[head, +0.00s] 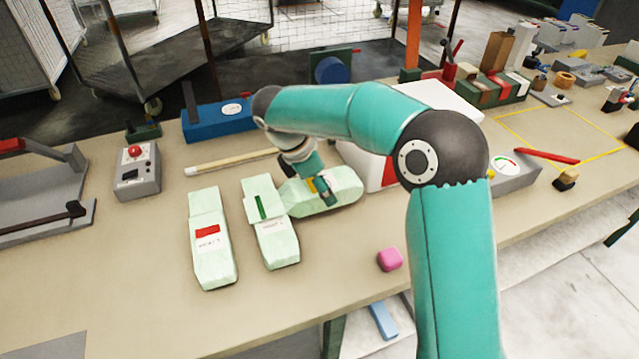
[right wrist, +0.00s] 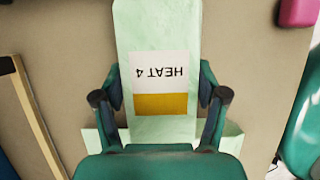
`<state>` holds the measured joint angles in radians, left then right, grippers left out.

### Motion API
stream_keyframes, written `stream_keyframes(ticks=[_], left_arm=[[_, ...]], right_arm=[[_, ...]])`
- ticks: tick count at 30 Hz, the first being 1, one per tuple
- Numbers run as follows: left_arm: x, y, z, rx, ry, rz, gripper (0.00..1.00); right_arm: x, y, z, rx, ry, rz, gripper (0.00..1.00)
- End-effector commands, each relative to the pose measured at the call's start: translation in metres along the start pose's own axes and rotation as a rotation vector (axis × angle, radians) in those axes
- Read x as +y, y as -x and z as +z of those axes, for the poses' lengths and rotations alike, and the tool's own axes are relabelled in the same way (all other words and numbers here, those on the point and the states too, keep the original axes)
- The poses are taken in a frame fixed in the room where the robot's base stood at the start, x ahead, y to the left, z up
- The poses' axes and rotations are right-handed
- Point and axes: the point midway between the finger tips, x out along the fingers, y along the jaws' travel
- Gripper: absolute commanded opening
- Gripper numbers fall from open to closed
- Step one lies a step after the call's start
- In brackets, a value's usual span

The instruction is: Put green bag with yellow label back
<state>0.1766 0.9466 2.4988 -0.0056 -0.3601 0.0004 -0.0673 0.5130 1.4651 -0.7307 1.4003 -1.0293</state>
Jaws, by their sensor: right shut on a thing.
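The pale green bag with the yellow label (head: 346,187) lies lengthwise across the table view, right of two other bags. In the right wrist view the bag (right wrist: 158,30) shows a white label reading "HEAT 4" with a yellow band. My right gripper (head: 323,190) is shut on this bag, a finger at each side of the label; the fingers also show in the right wrist view (right wrist: 160,98). Whether the bag touches the table I cannot tell. A bag with a red label (head: 213,262) and one with a green label (head: 280,248) lie to the left. My left gripper is out of view.
A pink block (head: 390,260) lies near the table's front edge. A pale rod (head: 230,160) lies behind the bags. A grey box with a red button (head: 137,172) stands left, a blue press (head: 217,121) behind. The front table area is mostly clear.

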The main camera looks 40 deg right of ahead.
Motion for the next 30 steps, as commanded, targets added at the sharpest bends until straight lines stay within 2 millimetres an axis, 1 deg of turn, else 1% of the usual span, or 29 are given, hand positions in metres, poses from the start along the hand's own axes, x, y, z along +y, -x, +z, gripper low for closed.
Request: stream_keyframes(ticks=[1, 5, 6, 15, 19, 23, 26, 30], left_arm=[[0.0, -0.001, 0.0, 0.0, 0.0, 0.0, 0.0], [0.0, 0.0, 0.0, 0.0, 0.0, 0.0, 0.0], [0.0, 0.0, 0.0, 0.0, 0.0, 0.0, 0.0], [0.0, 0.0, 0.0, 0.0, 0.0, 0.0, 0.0], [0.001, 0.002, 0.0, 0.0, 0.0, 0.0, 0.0], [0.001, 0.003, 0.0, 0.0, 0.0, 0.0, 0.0], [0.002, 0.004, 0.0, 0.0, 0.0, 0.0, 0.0], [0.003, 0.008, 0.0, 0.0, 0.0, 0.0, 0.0]], right_arm=[[0.0, -0.001, 0.0, 0.0, 0.0, -0.001, 0.73], [0.0, -0.001, 0.0, 0.0, 0.0, 0.0, 0.95], [0.0, -0.001, 0.0, 0.0, 0.0, 0.0, 0.97], [0.0, 0.0, -0.001, 0.0, 0.001, 0.001, 0.97], [0.001, 0.006, 0.002, 0.001, 0.001, 0.003, 0.97], [0.001, 0.021, 0.002, 0.001, 0.002, 0.005, 0.97], [0.001, 0.04, 0.001, 0.001, 0.001, 0.005, 0.97], [0.002, 0.071, 0.001, 0.001, 0.002, 0.006, 0.97]])
